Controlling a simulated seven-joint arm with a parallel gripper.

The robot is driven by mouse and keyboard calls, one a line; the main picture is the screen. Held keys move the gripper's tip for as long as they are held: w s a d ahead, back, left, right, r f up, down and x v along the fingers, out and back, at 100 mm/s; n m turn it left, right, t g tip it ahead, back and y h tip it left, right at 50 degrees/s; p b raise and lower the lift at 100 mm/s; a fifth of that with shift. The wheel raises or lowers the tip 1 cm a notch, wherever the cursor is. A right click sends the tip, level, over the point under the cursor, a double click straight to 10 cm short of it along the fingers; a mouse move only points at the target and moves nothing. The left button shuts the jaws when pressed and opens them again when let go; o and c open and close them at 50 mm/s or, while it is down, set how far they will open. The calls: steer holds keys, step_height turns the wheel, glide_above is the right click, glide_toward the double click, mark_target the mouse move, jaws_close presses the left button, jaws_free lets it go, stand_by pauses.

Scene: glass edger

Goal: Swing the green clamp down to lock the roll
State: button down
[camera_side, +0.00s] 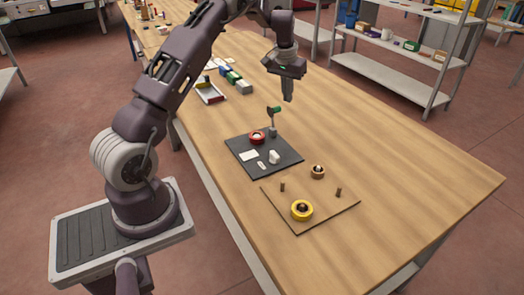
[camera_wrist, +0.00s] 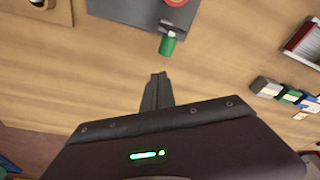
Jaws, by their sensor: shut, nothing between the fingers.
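The green clamp (camera_side: 273,112) stands raised on a post at the far edge of a dark mat (camera_side: 285,163) in the side view. In the wrist view the clamp's green end (camera_wrist: 167,46) shows beyond my fingertips, near the mat's edge (camera_wrist: 128,10). A red roll (camera_side: 257,137) sits on the mat beside the clamp's post; part of it also shows at the top of the wrist view (camera_wrist: 178,2). My gripper (camera_side: 288,98) is shut and empty, pointing down above the table, behind and a little right of the clamp, apart from it.
A white piece (camera_side: 274,157) and a white card (camera_side: 249,155) lie on the mat. A brown board (camera_side: 325,215) with a yellow roll (camera_side: 302,210) and pegs lies in front. A tray (camera_side: 211,95) and several coloured boxes (camera_side: 234,77) stand behind left. The table's right side is clear.

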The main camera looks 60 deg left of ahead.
mark_target(277, 107)
steer(key=shift+f, duration=2.55)
steer(key=shift+s+r, duration=0.15)
steer(key=shift+s, duration=0.7)
steer(key=shift+s+r, duration=0.15)
steer(key=shift+s, duration=0.9)
steer(key=shift+s+r, duration=0.2)
steer(key=shift+s, duration=0.95)
steer(key=shift+r, duration=3.5)
steer(key=shift+r, duration=0.1)
